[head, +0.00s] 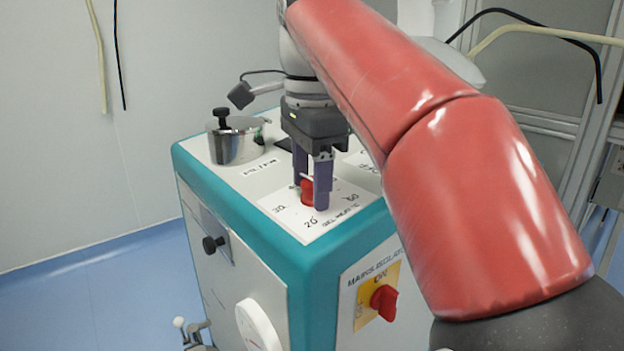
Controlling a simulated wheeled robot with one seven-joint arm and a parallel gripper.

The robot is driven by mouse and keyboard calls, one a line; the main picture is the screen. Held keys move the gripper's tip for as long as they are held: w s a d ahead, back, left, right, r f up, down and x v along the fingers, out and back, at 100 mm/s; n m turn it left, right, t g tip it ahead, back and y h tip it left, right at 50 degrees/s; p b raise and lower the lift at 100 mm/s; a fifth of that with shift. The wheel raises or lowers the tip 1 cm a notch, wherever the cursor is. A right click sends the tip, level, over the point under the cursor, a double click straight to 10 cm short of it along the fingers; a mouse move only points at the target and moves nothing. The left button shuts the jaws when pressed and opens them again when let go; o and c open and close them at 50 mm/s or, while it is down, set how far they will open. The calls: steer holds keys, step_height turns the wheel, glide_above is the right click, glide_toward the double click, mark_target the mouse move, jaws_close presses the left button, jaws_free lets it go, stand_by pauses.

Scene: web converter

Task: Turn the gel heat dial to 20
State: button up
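The gel heat dial (307,191) is a red knob on a white label plate (286,213) on top of the teal-edged machine. The plate shows 20 at the near edge, 30 to the left and another number to the right. My gripper (311,190) points down over the dial, its two purple fingers on either side of the knob. The near finger hides part of the knob's right side. I cannot tell whether the fingers press on it, nor where the dial points.
A metal pot (236,142) with a black knob stands on the machine's back left. A red mains switch (384,302) on a yellow plate is on the right side. A white handwheel (258,325) and a black knob (212,244) are on the front face.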

steer(key=c, duration=0.9)
